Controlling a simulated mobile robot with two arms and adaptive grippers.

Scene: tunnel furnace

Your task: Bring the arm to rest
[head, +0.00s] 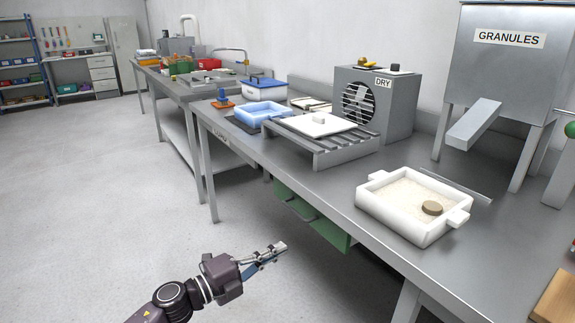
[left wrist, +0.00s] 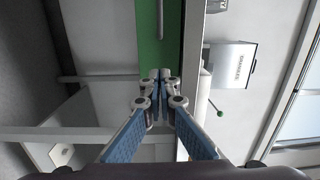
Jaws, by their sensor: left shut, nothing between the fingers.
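My left gripper (head: 272,252) is in front of the workbench, over the floor and below the level of the bench top. In the left wrist view its two blue-padded fingers (left wrist: 161,76) meet at the tips, shut and empty. It touches nothing that I can see. My right gripper shows in neither view.
The metal bench (head: 310,186) runs along the right, with a green drawer (head: 312,218) beneath it. A white tray of granules (head: 402,228) holding a brown disc (head: 432,208) stands near the front edge. The DRY unit (head: 392,110) and GRANULES hopper (head: 505,70) stand behind. The left floor is clear.

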